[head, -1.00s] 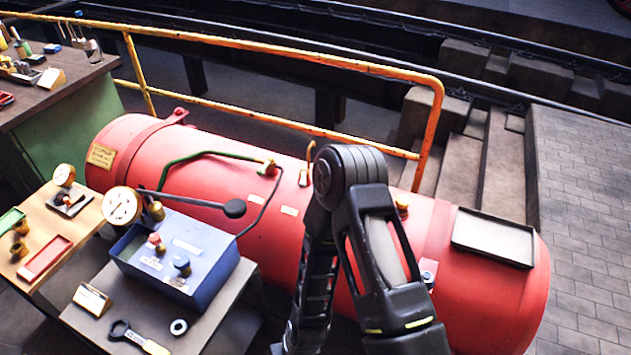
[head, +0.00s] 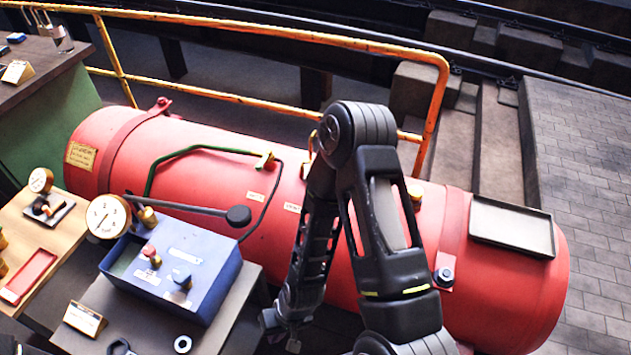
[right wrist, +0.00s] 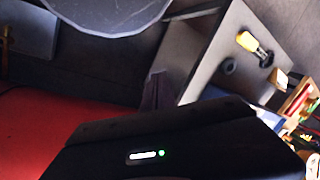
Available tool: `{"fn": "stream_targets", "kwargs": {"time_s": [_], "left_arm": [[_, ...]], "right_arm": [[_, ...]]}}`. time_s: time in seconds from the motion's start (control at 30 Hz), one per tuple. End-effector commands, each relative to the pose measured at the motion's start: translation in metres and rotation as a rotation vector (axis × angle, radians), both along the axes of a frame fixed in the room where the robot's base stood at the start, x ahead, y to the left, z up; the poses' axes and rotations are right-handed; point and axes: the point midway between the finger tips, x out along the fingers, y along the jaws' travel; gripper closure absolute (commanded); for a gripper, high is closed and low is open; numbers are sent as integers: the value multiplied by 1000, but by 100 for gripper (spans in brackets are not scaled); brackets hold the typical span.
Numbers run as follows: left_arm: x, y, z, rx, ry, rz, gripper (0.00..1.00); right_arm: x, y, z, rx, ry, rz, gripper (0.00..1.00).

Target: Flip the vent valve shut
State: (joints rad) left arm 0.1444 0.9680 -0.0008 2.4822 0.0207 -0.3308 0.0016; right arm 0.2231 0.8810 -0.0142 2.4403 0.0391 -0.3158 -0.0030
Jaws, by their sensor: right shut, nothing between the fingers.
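The red boiler (head: 225,155) lies across the middle of the head view. A brass valve with an upright lever (head: 312,147) stands on its top, mostly hidden behind my right arm; a pale label (head: 292,208), too small to read, sits below it. I cannot tell the lever's exact position. Another brass fitting (head: 264,160) joins a green pipe to its left. My right gripper (head: 282,332) hangs low at the bottom of the head view, shut and empty, between bench and boiler, apart from the valve. Its dark body (right wrist: 160,145) fills the lower right wrist view. My left gripper is out of view.
A blue box (head: 185,265) with knobs and a gauge (head: 107,216) stands on the grey bench (head: 240,320). A yellow rail (head: 250,100) runs behind the boiler. A tray (head: 512,226) rests on its right end.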

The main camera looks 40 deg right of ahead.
Motion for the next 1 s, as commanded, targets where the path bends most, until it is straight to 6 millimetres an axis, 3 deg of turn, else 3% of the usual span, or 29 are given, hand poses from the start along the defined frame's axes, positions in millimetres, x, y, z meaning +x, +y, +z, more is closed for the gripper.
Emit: {"fn": "stream_targets", "kwargs": {"time_s": [0.03,0.17,0.27,0.37,0.47,0.53,0.6,0.67,0.7,0.8,1.0], "left_arm": [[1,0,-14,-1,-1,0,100],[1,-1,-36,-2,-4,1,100],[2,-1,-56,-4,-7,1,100],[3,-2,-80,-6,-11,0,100],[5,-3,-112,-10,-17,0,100],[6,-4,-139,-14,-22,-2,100],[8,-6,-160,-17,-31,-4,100],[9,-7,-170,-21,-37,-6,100],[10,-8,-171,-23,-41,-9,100],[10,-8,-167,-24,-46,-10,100],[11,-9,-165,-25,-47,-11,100]], "right_arm": [[13,-11,-12,-10,-17,-31,100],[48,-45,-26,-40,-64,-114,100],[81,-84,-36,-69,-108,-195,100],[116,-135,-41,-104,-156,-290,100],[157,-211,-39,-147,-223,-412,100],[183,-282,-22,-173,-285,-508,100],[202,-348,14,-179,-352,-576,100],[212,-387,55,-163,-410,-591,100],[217,-400,80,-144,-441,-577,100],[224,-403,118,-94,-483,-504,100],[226,-391,130,-57,-492,-419,100]]}}
